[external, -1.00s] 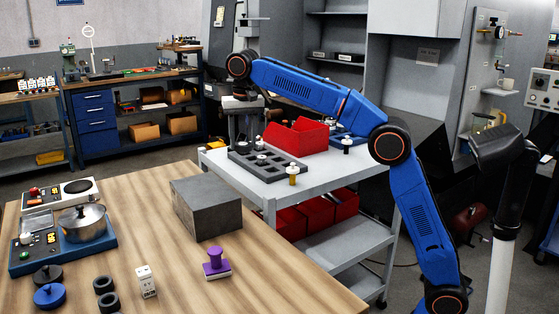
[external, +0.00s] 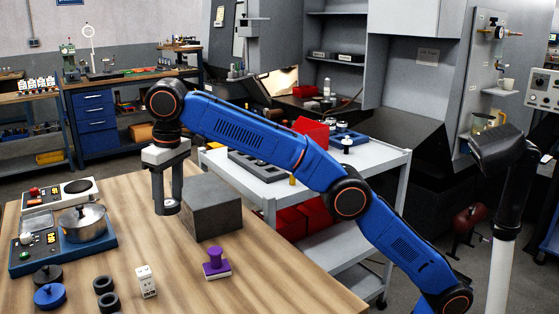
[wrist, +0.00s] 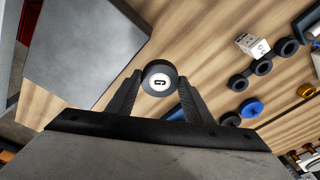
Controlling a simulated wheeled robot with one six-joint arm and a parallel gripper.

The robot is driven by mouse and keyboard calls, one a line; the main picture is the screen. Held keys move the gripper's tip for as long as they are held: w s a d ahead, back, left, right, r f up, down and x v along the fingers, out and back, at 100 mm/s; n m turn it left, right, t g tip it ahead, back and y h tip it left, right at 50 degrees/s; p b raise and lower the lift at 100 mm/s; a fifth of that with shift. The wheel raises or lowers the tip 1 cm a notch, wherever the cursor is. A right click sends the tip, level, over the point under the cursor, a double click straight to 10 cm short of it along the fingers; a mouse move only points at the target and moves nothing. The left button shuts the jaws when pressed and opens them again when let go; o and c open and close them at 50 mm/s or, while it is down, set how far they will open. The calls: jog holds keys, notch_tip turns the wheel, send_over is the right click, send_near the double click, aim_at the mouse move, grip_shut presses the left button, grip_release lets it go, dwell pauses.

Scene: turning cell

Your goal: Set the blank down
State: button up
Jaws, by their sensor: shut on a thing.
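In the external view my gripper (external: 167,203) points down over the wooden table (external: 120,195), left of the grey block. The blank (external: 168,209) shows small between the fingertips there. I cannot tell whether its underside touches the table.
The big grey block (external: 217,208) stands close to the right of my gripper. A purple part (external: 216,262), a white block (external: 146,281) and a blue knob (external: 49,295) lie nearer the front. A pot (external: 84,222) stands left.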

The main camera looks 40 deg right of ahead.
aim_at(165, 254)
jog(key=shift+n, duration=0.8)
jog(key=shift+s+a+f, duration=0.55)
jog(key=shift+a+f, duration=0.05)
jog(key=shift+f, duration=1.05)
jog(key=shift+s+a+f, duration=0.55)
jog(key=shift+a+f, duration=0.1)
jog(key=shift+f, duration=0.95)
jog(key=shift+s+a+f, duration=0.55)
jog(key=shift+a+f, duration=0.05)
jog(key=shift+f, duration=1.05)
jog(key=shift+f, duration=0.1)
jog(key=o, duration=1.5)
jog(key=shift+c, duration=0.2)
notch_tip(165, 254, up, 8)
jog(key=shift+s+d+f, duration=0.2)
jog(key=shift+s+d, duration=0.1)
jog(key=shift+s, duration=0.05)
